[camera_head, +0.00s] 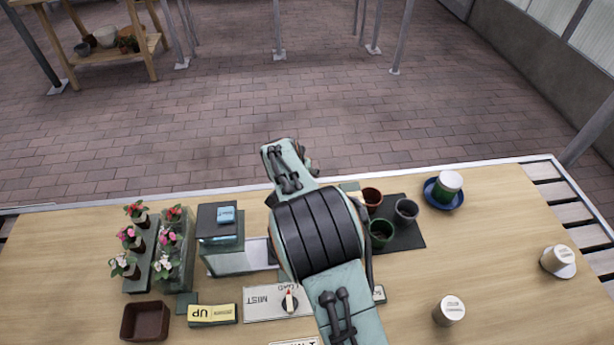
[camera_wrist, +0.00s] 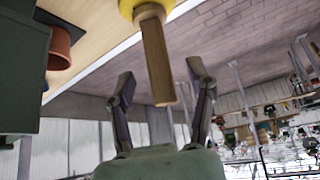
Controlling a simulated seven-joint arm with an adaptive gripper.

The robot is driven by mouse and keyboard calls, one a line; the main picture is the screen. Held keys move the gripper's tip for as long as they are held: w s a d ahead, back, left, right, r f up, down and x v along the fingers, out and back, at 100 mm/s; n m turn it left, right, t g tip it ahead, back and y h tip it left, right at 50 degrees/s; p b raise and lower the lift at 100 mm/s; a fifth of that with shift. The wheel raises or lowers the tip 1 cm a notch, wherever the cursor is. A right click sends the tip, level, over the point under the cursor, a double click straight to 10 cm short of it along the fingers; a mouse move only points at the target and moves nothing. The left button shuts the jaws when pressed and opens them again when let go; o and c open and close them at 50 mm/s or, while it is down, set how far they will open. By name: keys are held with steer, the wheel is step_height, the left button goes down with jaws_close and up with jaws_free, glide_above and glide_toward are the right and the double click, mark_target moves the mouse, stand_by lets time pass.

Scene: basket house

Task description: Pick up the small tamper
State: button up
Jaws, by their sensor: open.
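The small tamper (camera_wrist: 157,60), with a wooden handle and a yellow base, shows at the top middle of the wrist view, which looks upside down. Its yellow base is against the pale table top and its handle points down the picture. My gripper (camera_wrist: 160,73) is open, with one finger on each side of the handle in the picture. I see gaps on both sides and cannot tell how deep the handle sits between the fingers. In the head view my arm hides the gripper and most or all of the tamper.
In the wrist view a dark green block (camera_wrist: 22,75) and a terracotta pot (camera_wrist: 60,46) are close on the left. In the head view, pots (camera_head: 381,234) stand on a dark mat right of my arm. A green box (camera_head: 220,225) and flower pots (camera_head: 165,240) are left.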

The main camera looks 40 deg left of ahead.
steer(key=shift+x, duration=1.5)
jaws_close()
